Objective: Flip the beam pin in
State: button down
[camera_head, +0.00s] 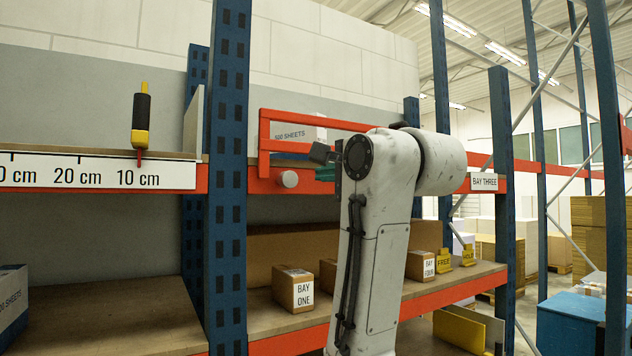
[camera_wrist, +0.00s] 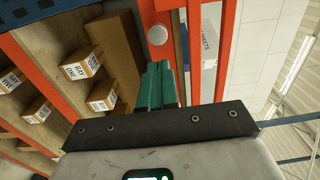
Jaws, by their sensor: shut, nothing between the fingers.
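A pale round pin head (camera_head: 289,179), which I take for the beam pin, sticks out from the orange beam (camera_head: 268,187) just right of a blue upright. It also shows in the wrist view (camera_wrist: 157,35), at the top middle, against the orange beam. My gripper (camera_wrist: 156,66) shows there as two dark green fingers, shut together and empty, with their tips a little below the pin head in the picture and apart from it. In the head view my white arm hides most of my gripper; a green piece of it (camera_head: 325,173) shows right of the pin.
An orange frame (camera_head: 264,130) and a "500 sheets" box (camera_head: 292,136) stand above the beam. Cartons such as BAY ONE (camera_head: 294,288) line the lower shelf. A yellow-black tool (camera_head: 141,120) stands above a white ruler strip (camera_head: 100,172). Blue uprights (camera_head: 227,190) flank the bay.

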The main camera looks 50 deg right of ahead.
jog(key=shift+v, duration=1.05)
jog(key=w+a+f+n+g+y, duration=0.1)
jog(key=w+a+f+n+g, duration=0.1)
jog(key=f, duration=0.9)
jog(key=w+a+f+n+g+y, duration=0.1)
jog(key=f+n+g, duration=0.15)
jog(key=f, duration=0.85)
jog(key=w+a+f+n+g+y, duration=0.1)
jog(key=w+a+f+n, duration=0.15)
jog(key=f, duration=0.75)
jog(key=s+a+f+n+g, duration=0.1)
jog(key=s+a+f+n, duration=0.1)
jog(key=f, duration=0.6)
jog(key=s+a+f+n+g, duration=0.1)
jog(key=s+f+n+g, duration=0.15)
jog(key=f, duration=0.45)
jog(key=s+a+f+n+g+y, duration=0.1)
jog(key=s+a+f+n+g, duration=0.3)
jog(key=s+f, duration=1)
jog(key=s+a+f+n+g, duration=0.1)
jog(key=s+a+f+n, duration=0.1)
jog(key=s+f, duration=0.4)
jog(key=s+a+f+n+g, duration=0.2)
jog(key=s+f, duration=0.4)
jog(key=s, duration=0.3)
jog(key=shift+s+a+n+y, duration=0.2)
jog(key=shift+n+y, duration=0.2)
jog(key=shift+n, duration=0.25)
